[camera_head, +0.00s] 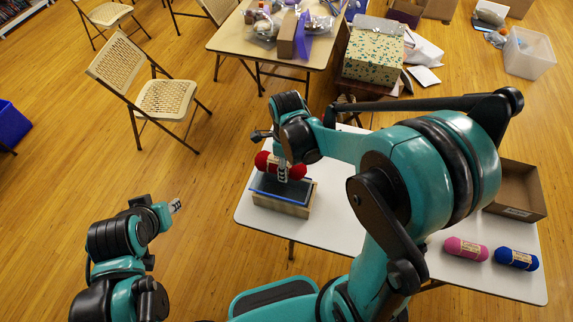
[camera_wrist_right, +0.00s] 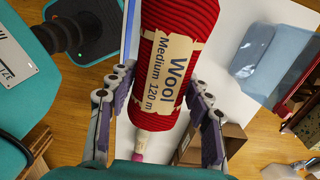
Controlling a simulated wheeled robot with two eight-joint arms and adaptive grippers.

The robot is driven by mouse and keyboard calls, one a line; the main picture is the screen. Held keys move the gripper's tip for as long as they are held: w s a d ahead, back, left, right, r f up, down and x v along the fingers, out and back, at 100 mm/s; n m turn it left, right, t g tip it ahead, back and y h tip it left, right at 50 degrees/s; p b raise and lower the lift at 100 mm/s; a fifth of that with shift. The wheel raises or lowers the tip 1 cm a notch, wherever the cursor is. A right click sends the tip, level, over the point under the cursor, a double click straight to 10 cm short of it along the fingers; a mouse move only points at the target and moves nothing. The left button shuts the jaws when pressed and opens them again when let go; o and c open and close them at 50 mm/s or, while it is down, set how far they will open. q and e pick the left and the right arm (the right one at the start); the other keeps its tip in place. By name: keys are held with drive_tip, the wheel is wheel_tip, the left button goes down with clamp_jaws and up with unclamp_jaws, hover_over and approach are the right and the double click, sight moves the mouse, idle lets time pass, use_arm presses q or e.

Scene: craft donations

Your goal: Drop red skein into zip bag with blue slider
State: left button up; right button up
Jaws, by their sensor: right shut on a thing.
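The red skein (camera_head: 266,163) is held in my right gripper (camera_head: 283,174) above the left end of the white table. In the right wrist view the red skein (camera_wrist_right: 168,110), with a cream "Wool Medium 120 m" label, sits between both fingers. Just below it in the head view is a blue-edged flat opening (camera_head: 264,186) on a pale wooden box (camera_head: 282,206), likely the zip bag. A bluish translucent sheet (camera_wrist_right: 270,55) shows in the wrist view; its slider is not clear. My left gripper (camera_head: 175,205) is off the table's left side, too small to read.
A pink skein (camera_head: 465,249) and a blue skein (camera_head: 516,259) lie at the right on the white table (camera_head: 335,228). An open cardboard box (camera_head: 517,190) stands at its right end. Folding chairs and a cluttered second table (camera_head: 228,38) stand beyond.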

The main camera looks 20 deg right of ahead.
drive_tip(key=shift+s+f+b, duration=0.15)
drive_tip(key=shift+b, duration=0.15)
drive_tip(key=shift+f, duration=0.3)
wheel_tip(320, 180, down, 5)
drive_tip(key=b, duration=0.4)
drive_tip(key=shift+f, duration=0.2)
drive_tip(key=o, duration=1.2)
drive_tip(key=shift+o, duration=0.2)
